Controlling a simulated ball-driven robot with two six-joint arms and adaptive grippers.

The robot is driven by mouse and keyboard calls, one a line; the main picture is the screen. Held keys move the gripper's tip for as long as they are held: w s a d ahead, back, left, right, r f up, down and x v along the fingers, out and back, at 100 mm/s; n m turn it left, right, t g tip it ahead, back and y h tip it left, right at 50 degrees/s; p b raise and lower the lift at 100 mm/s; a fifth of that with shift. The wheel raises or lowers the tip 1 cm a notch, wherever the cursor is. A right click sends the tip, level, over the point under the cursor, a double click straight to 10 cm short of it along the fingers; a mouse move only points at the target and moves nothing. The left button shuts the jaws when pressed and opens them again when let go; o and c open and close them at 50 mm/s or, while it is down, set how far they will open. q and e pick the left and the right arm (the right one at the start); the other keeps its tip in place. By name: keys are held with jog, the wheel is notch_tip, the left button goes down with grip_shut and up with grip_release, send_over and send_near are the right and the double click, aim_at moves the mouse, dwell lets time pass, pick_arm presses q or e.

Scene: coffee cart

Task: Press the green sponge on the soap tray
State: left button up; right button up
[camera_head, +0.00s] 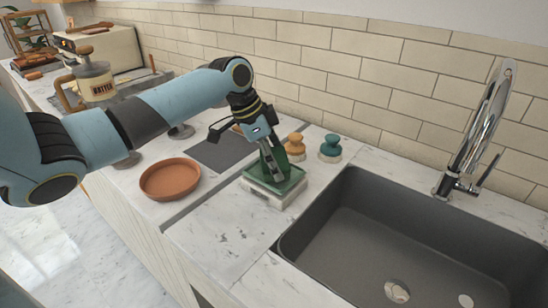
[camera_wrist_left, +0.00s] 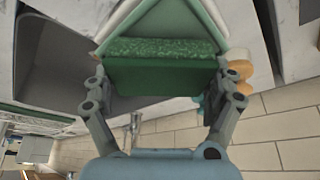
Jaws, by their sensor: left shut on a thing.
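My left gripper (camera_head: 271,170) points down over the soap tray and is shut on the green sponge (camera_head: 282,157). In the left wrist view the sponge (camera_wrist_left: 160,72) sits between the two fingers, with a dark green side and a speckled lighter face. The soap tray (camera_head: 264,193) is a shallow green tray on a pale base, on the counter left of the sink. Its corner (camera_wrist_left: 160,22) shows beyond the sponge in the wrist view. The sponge's lower edge is at the tray, but I cannot tell whether it touches. My right gripper is out of view.
An orange-brown knobbed item (camera_head: 295,150) and a teal one (camera_head: 330,150) stand close behind the tray. A terracotta dish (camera_head: 170,180) lies to the left. The dark sink (camera_head: 400,240) with a chrome tap (camera_head: 480,130) is on the right. The counter in front of the tray is clear.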

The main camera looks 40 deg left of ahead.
aim_at(282, 158)
pick_arm(q)
jog(key=shift+f, duration=0.4)
jog(key=shift+f+b, duration=0.45)
jog(key=shift+f, duration=0.1)
dwell(0.6)
jog(key=shift+f, duration=0.1)
dwell(1.3)
notch_tip(282, 158, up, 7)
jog(key=p, duration=0.7)
jog(key=shift+p, duration=0.4)
jog(key=shift+s, duration=0.1)
